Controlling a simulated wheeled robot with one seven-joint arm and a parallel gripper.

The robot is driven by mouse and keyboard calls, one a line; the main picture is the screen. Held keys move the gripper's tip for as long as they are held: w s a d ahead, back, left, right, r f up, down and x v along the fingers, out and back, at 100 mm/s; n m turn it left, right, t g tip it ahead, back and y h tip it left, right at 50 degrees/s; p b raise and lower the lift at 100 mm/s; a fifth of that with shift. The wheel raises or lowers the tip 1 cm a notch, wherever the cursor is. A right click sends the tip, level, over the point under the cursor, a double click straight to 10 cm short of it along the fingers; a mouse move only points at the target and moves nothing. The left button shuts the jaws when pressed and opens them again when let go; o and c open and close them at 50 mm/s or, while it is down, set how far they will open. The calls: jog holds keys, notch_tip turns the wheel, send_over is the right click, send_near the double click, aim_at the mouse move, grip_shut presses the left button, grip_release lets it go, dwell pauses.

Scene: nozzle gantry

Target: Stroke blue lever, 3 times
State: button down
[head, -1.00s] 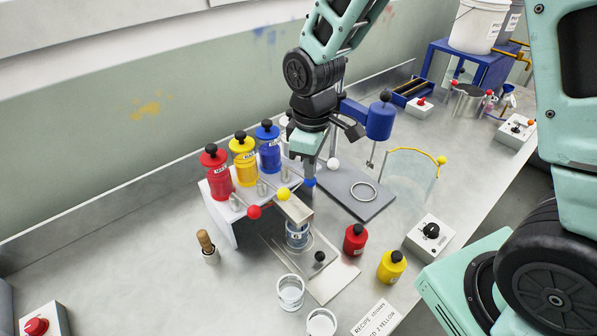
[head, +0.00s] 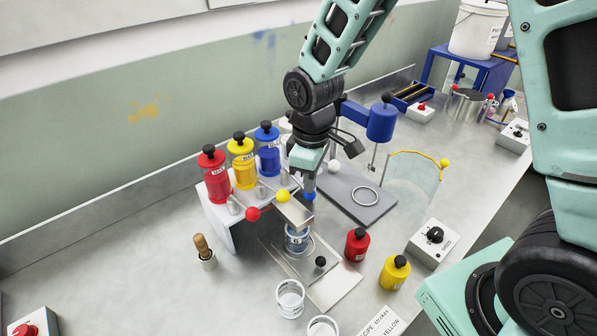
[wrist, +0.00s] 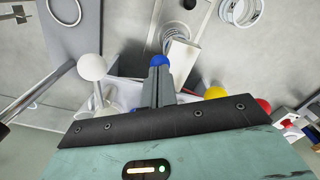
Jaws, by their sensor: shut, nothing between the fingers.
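The blue lever's ball knob (head: 309,196) sticks out at the front right of the white dispenser stand, below the blue bottle (head: 268,152). It also shows in the wrist view (wrist: 160,61), right at the fingertips. My gripper (head: 308,187) is shut and empty, pointing down, with its tips on or just above the blue knob; contact itself is hard to tell. The yellow knob (head: 283,196) and red knob (head: 252,214) sit to its left, with a white knob (head: 334,167) to its right. A clear cup with bluish contents (head: 296,240) stands under the nozzle block.
Red jar (head: 357,246) and yellow jar (head: 395,271) stand front right. Two empty-looking cups, one of them here (head: 290,299), stand at the front. A blue stirrer head (head: 381,122) and grey plate with a ring (head: 364,196) lie right of my gripper.

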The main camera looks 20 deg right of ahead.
jog(key=shift+r+p, duration=2.55)
jog(key=shift+r, duration=0.5)
jog(key=shift+f, duration=0.2)
jog(key=shift+f+b, duration=2.25)
jog(key=shift+f, duration=0.7)
jog(key=shift+r, duration=0.1)
notch_tip(320, 180, up, 6)
jog(key=p, duration=0.5)
